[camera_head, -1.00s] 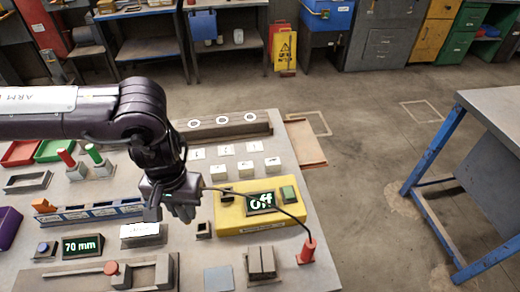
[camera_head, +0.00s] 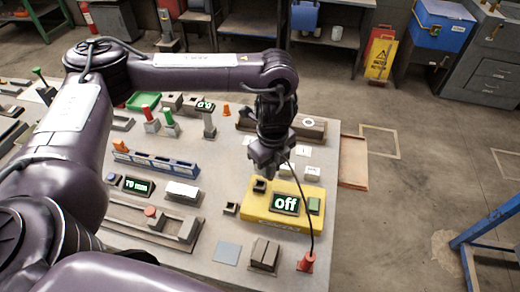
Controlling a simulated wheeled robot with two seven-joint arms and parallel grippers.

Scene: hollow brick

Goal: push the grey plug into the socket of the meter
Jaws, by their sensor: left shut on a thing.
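The yellow meter (camera_head: 285,218) lies on the table with a lit display reading "off" (camera_head: 285,204) and a green button (camera_head: 314,206). A small dark square socket (camera_head: 260,186) stands at its back left corner. My left gripper (camera_head: 267,170) points down just behind and above that socket. It is shut on the grey plug, which the fingers hide almost wholly. A thin black cable (camera_head: 309,205) runs from the gripper to a red post (camera_head: 306,262) at the front right. Whether the plug touches the socket I cannot tell. My right gripper is not in view.
White blocks (camera_head: 312,174) stand close right of the gripper, and a long grey block (camera_head: 312,127) lies behind it. A blue rack (camera_head: 155,162), a white block (camera_head: 182,192) and a slider fixture (camera_head: 150,218) lie to the left. A small dark holder (camera_head: 231,208) stands left of the meter.

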